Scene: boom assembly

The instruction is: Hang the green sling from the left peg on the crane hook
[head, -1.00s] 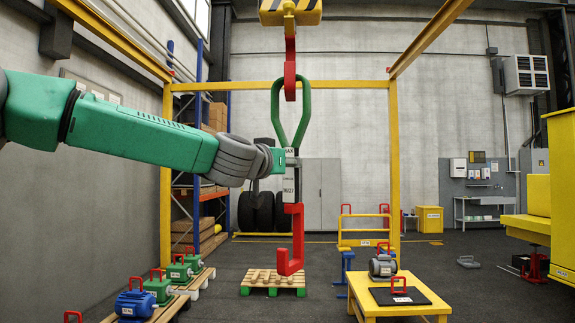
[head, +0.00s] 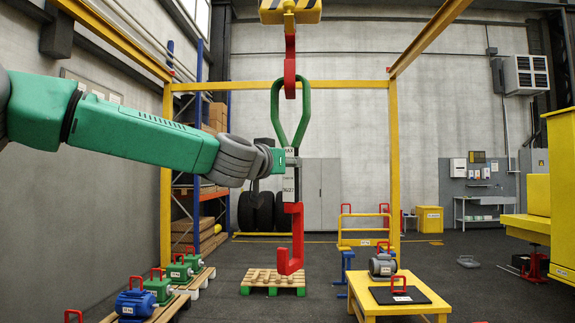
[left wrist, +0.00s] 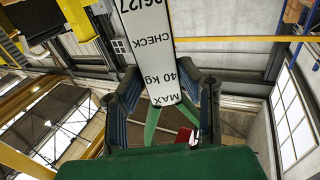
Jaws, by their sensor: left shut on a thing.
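The green sling (head: 306,117) hangs upright in the head view, its loop above a white tag (head: 289,183) and a red lower hook (head: 297,240). The top of the loop overlaps the red crane hook (head: 290,68) under the striped yellow block. I cannot tell whether the hook bears the sling. My left gripper (head: 289,160) is shut on the sling at the tag, just below the loop. In the left wrist view the tag (left wrist: 158,42), marked MAX 40 kg, lies between the fingers (left wrist: 165,100). Green sling legs (left wrist: 152,125) show beyond it. My right gripper is not in view.
A yellow frame (head: 393,165) stands around the work area. Green and blue motors (head: 135,304) stand on a pallet at lower left. A small pallet (head: 262,277) lies behind the red lower hook. A yellow table (head: 419,312) with a black mat stands at lower right.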

